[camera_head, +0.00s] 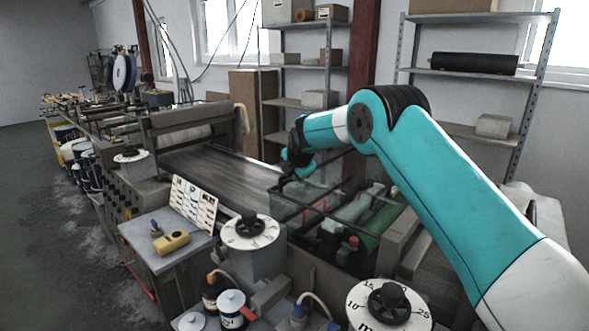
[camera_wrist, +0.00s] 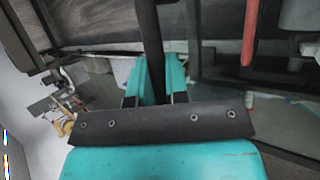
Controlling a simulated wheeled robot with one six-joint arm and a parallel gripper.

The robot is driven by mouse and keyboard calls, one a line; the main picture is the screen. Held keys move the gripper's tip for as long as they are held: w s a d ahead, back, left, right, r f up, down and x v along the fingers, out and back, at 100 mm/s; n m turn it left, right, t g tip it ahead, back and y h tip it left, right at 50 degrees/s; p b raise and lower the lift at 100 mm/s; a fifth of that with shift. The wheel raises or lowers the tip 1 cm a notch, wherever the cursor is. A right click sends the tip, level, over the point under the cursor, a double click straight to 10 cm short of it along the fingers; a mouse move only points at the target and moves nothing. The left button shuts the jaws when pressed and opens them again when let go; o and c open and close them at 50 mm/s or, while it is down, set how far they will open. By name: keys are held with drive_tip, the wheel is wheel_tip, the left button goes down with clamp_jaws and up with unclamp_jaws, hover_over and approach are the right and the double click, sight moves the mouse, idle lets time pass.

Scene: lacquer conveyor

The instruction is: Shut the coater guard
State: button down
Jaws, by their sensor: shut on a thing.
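The coater guard (camera_head: 313,209) is a dark-framed, see-through cover over the coater, right of the conveyor bed in the head view. Rollers and a green part show through and around it. How far it stands open I cannot tell. My gripper (camera_head: 286,180) is at the guard's far left side, low over the machine. In the wrist view, my gripper's teal fingers (camera_wrist: 154,75) stand on either side of a dark bar (camera_wrist: 149,35), which runs between them. The fingers are shut on this bar, which appears to belong to the guard. My arm hides part of the coater's right side.
The conveyor bed (camera_head: 215,170) runs to the left. Shelves (camera_head: 480,70) line the back wall.

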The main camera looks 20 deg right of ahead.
drive_tip(key=shift+s+f, duration=0.2)
drive_tip(key=shift+f, duration=0.6)
drive_tip(key=c, duration=1.1)
unclamp_jaws()
drive_tip(key=shift+f, duration=0.1)
drive_tip(key=b+v, duration=0.1)
drive_tip(key=v, duration=0.5)
drive_tip(key=b+v, duration=0.2)
drive_tip(key=v, duration=0.4)
drive_tip(key=w+b+v, duration=0.1)
drive_tip(key=b+v, duration=0.1)
drive_tip(key=v, duration=0.4)
drive_tip(key=shift+s+r, duration=0.1)
drive_tip(key=shift+r, duration=0.4)
